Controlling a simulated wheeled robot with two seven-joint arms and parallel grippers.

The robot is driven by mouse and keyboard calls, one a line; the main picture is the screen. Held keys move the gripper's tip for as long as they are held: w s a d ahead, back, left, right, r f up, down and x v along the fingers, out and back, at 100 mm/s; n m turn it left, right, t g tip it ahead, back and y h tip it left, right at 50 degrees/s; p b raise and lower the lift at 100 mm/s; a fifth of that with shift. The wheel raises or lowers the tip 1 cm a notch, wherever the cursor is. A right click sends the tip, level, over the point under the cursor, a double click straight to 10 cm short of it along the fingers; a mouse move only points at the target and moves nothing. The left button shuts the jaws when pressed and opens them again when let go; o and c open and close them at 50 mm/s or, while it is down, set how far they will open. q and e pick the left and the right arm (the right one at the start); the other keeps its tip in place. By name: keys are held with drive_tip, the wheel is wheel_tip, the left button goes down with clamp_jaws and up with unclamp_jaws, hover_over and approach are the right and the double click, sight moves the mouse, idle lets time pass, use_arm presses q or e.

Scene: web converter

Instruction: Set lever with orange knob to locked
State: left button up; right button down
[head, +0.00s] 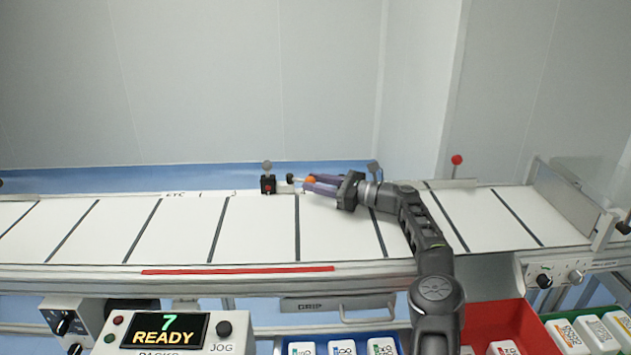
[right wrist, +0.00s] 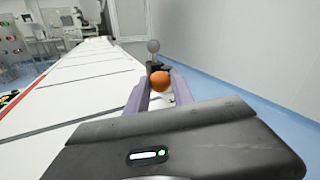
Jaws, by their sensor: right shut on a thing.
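The orange knob (head: 310,181) of the lever sits at the far side of the conveyor in the head view. My right gripper (head: 312,184) reaches in from the right with its purple fingers around the knob. In the right wrist view the orange knob (right wrist: 159,81) shows between the two fingertips of the right gripper (right wrist: 160,88), which is shut on it. A thin pale rod runs left from the knob to a small dark pivot (head: 290,179). The lever's markings cannot be read. My left gripper is not in view.
The white conveyor belt (head: 170,230) with dark cross lines is clear. A black block with a grey ball (head: 267,183) stands just left of the lever. A red ball on a post (head: 456,160) stands farther right. A panel reading READY (head: 165,330) and bins are in front.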

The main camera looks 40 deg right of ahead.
drive_tip(key=c, duration=1.1)
unclamp_jaws()
drive_tip(key=shift+b+v, duration=0.35)
drive_tip(key=shift+v, duration=3.55)
